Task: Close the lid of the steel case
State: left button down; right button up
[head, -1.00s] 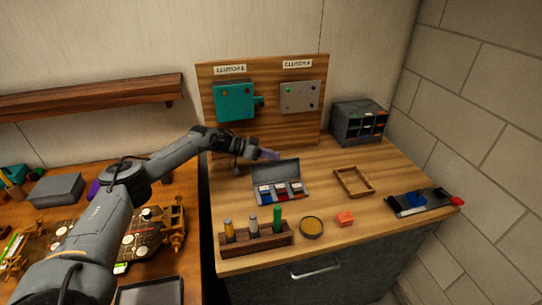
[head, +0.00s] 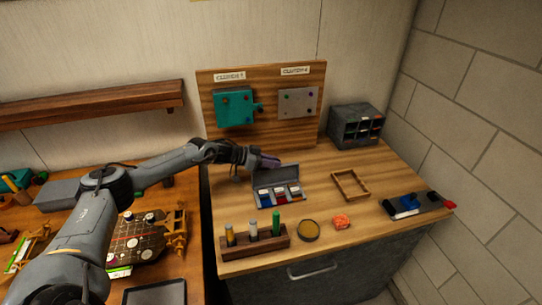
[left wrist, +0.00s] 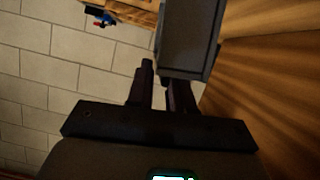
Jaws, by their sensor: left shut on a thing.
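The steel case (head: 280,201) is a small grey box on the right wooden bench, with red, white and blue items inside. Its lid (head: 272,177) stands up at the back, open. My left gripper (head: 264,161) is at the upper back edge of the lid, shut on it. In the left wrist view the grey lid (left wrist: 188,40) rises at the fingertips (left wrist: 162,80) and partly hides the right finger. My right gripper is not in view.
An empty wooden frame (head: 351,186) lies to the right. A board with teal (head: 234,108) and grey boxes stands behind.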

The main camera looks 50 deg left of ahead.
pick_arm(q)
jog(key=shift+s+d+r+m+t+y+p, duration=0.1)
jog(key=shift+s+d+m+y+p, duration=0.3)
jog(key=shift+p, duration=0.5)
jog(key=shift+s+d+f+m+t+y+p, duration=0.1)
jog(key=shift+d+m+y+p, duration=0.15)
jog(key=shift+d+m+p, duration=0.45)
jog(key=shift+s+d+r+m+t+y+p, duration=0.1)
jog(key=shift+s+d+m+y+p, duration=0.2)
jog(key=shift+d+p, duration=0.55)
jog(key=shift+a, duration=0.2)
jog(key=c, duration=1.2)
grip_release()
jog(key=shift+c, duration=0.2)
jog(key=shift+s, duration=0.1)
